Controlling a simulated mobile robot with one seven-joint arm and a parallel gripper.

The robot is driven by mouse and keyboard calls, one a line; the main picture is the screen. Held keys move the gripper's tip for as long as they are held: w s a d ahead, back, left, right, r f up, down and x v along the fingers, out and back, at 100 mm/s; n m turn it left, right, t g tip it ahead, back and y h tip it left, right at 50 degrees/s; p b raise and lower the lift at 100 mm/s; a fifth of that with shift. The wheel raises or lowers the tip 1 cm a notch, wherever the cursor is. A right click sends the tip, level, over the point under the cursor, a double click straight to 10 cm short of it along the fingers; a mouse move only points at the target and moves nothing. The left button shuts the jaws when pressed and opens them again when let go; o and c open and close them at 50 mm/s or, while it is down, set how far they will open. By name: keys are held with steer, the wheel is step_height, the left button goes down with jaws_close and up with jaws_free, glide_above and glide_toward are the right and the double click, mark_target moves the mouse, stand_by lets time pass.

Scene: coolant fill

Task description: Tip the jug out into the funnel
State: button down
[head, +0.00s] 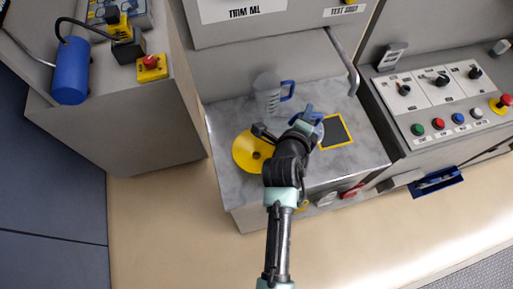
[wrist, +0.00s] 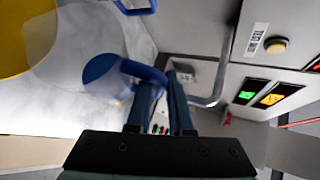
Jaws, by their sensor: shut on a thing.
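My gripper (head: 304,124) is over the grey worktop, to the right of the funnel. In the wrist view my gripper (wrist: 163,85) has its fingers around the blue handle of a jug (wrist: 105,78). The held jug has a blue rim and a pale body, and my arm largely hides it in the head view. Its fill and exact tilt cannot be told. The yellow funnel (head: 247,154) is wide and round, left of my gripper; it also shows in the wrist view (wrist: 25,40). The held jug is apart from the funnel.
A second clear jug with a blue handle (head: 267,95) stands upright behind the funnel. A dark pad with a yellow border (head: 336,132) lies right of my gripper. A metal rail (head: 343,60) and the control panel (head: 440,100) are at the right.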

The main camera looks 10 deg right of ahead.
mark_target(286, 123)
steer(key=shift+a+r+n+h+b, duration=0.4)
steer(key=shift+a+r+h+b, duration=0.1)
steer(key=shift+a+r, duration=0.15)
steer(key=shift+a, duration=0.1)
steer(key=shift+a+b, duration=0.25)
steer(key=shift+b, duration=0.25)
steer(key=shift+s+a+r+n+t+h+b, duration=0.2)
steer(key=shift+a+b, duration=0.25)
steer(key=shift+b, duration=0.35)
steer(key=shift+w+a+r+n+t+h+b, duration=0.15)
steer(key=shift+a+h+b, duration=0.1)
steer(key=shift+a+b, duration=0.4)
steer(key=shift+s+a+r+n+t+h+b, duration=0.15)
steer(key=shift+a+h+b, duration=0.15)
steer(key=shift+b, duration=0.6)
steer(key=shift+w+a+b, duration=0.1)
steer(key=shift+b, duration=0.2)
steer(key=shift+a+r+n+h+b, duration=0.25)
steer(key=shift+a+b, duration=0.2)
steer(key=shift+b, duration=0.65)
steer(key=shift+a+r+n+h+b, duration=0.15)
steer(key=shift+a+n+h+b, duration=0.2)
steer(key=shift+b, duration=0.7)
